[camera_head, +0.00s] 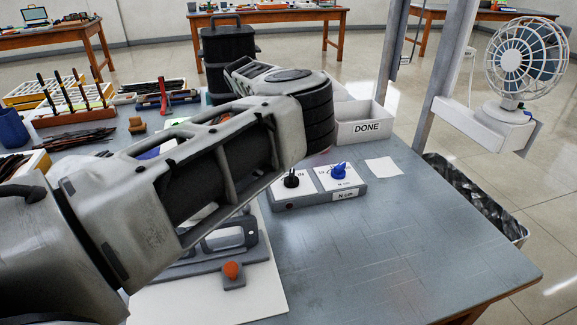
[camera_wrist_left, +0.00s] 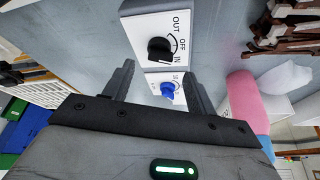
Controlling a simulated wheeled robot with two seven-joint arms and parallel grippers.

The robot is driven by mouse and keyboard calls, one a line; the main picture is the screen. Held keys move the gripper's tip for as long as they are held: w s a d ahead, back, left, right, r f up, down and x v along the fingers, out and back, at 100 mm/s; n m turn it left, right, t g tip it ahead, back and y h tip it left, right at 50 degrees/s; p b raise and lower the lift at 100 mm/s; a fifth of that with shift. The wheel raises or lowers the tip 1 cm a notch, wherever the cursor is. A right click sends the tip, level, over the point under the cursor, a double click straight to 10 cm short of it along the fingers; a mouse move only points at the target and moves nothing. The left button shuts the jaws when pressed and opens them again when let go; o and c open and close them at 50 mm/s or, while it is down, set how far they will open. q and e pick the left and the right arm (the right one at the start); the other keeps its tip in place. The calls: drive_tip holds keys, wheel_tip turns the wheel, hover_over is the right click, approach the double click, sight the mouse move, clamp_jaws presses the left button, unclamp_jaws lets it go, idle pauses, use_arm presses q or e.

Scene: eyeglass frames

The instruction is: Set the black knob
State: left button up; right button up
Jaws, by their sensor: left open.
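The black knob (camera_head: 291,180) stands on a grey box with white label plates in the head view. In the left wrist view the black knob (camera_wrist_left: 160,48) sits on a plate marked OUT, OFF and IN. Which mark it points at I cannot tell surely. A blue knob (camera_head: 339,172) is beside it on the same box; it also shows between the fingers in the left wrist view (camera_wrist_left: 168,89). My left gripper (camera_wrist_left: 160,84) is open and empty, its fingers apart from the black knob. My arm hides this gripper in the head view. My right gripper is not in view.
A white DONE bin (camera_head: 362,131) stands behind the knob box. A fixture with an orange knob (camera_head: 231,270) lies in front of it, partly under my left arm. A white fan (camera_head: 525,58) is at the right. The table's right front is clear.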

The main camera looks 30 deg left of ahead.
sight(291, 172)
use_arm(q)
drive_tip(key=shift+x, duration=2.3)
drive_tip(key=c, duration=1)
drive_tip(key=n+t+y, duration=0.1)
drive_tip(key=n, duration=0.3)
drive_tip(key=shift+s+b, duration=0.15)
drive_tip(key=shift+b, duration=0.25)
drive_tip(key=o, duration=1)
drive_tip(key=v, duration=1.6)
drive_tip(key=shift+s, duration=0.15)
